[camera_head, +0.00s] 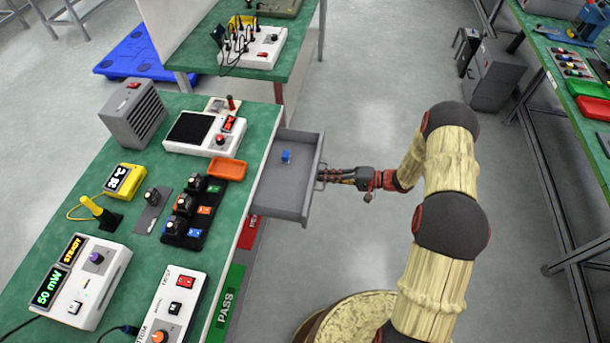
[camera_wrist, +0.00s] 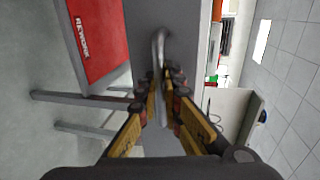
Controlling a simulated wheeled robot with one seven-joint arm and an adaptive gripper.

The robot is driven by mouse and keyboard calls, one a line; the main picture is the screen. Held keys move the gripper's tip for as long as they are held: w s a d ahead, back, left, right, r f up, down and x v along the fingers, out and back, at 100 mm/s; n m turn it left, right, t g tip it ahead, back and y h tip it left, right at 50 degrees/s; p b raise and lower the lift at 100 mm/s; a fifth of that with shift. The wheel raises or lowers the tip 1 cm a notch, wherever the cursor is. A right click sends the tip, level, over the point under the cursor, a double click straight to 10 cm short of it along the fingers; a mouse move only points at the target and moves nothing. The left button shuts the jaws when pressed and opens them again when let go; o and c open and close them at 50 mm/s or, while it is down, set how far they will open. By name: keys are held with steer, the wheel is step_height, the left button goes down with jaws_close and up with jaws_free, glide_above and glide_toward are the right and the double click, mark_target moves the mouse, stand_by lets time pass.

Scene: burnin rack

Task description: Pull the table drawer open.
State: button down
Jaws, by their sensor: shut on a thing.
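The grey table drawer (camera_head: 278,197) stands pulled out from the right side of the green-topped table (camera_head: 235,195). A small blue object (camera_head: 286,156) lies inside it. My gripper (camera_head: 324,177) is at the drawer's front, reaching in from the right. In the wrist view, the fingers of my gripper (camera_wrist: 163,85) are shut on the metal bar handle (camera_wrist: 159,45) on the grey drawer front (camera_wrist: 185,20). Part of the handle is hidden between the fingers.
The table carries instruments, including a white power meter (camera_head: 95,275) and an orange tray (camera_head: 227,169). A red bin (camera_head: 249,233) and a green PASS bin (camera_head: 226,300) are below its edge. The floor (camera_head: 365,100) right of the drawer is clear. Another bench (camera_head: 560,75) stands far right.

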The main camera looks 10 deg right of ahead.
steer(key=f+v, duration=0.1)
steer(key=v, duration=0.6)
steer(key=shift+s+d+f+b, duration=0.2)
steer(key=shift+d+f+b, duration=0.15)
steer(key=shift+d+b, duration=0.1)
steer(key=c, duration=2.3)
jaws_free()
steer(key=shift+d+r, duration=0.1)
steer(key=v, duration=1.1)
steer(key=shift+d, duration=0.35)
steer(key=shift+s, duration=0.1)
